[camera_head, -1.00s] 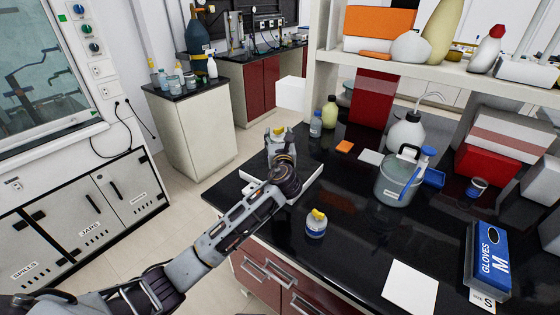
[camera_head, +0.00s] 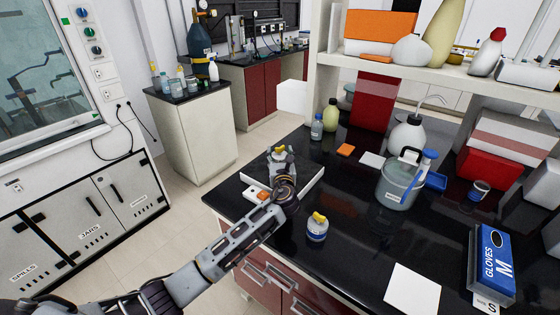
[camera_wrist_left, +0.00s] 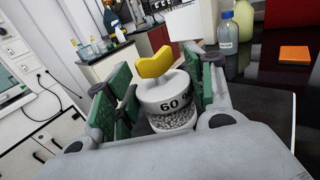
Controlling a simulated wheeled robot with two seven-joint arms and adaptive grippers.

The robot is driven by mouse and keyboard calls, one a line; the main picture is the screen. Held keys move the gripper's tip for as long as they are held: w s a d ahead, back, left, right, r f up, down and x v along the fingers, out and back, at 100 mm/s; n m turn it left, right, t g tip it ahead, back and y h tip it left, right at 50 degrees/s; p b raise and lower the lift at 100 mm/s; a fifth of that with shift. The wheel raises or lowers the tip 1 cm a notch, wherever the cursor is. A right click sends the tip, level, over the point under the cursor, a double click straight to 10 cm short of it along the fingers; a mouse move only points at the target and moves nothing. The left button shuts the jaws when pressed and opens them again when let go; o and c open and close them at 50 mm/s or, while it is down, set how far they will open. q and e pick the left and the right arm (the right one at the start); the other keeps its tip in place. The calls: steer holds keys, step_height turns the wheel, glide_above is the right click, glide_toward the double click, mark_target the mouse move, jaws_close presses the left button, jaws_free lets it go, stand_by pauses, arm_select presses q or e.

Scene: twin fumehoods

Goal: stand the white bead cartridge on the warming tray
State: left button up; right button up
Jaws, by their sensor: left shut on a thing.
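The white bead cartridge (camera_wrist_left: 172,100), marked "60", has a yellow top and grey beads showing in its lower part. My left gripper (camera_wrist_left: 158,108) is shut on it, with a green-padded finger on each side. In the head view my left gripper (camera_head: 279,160) is over the white warming tray (camera_head: 311,182), with the cartridge's yellow top showing. The cartridge looks nearly upright. Its base is hidden, so I cannot tell whether it touches the tray. My right gripper is not in view.
Another yellow-topped jar (camera_head: 317,228) with a blue band stands on the black bench right of my wrist.

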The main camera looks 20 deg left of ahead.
arm_select(q)
steer(key=shift+f, duration=1)
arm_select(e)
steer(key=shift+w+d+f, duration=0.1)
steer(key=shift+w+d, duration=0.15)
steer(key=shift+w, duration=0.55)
arm_select(q)
steer(key=o, duration=1.1)
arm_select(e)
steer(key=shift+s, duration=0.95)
arm_select(q)
steer(key=shift+s, duration=0.1)
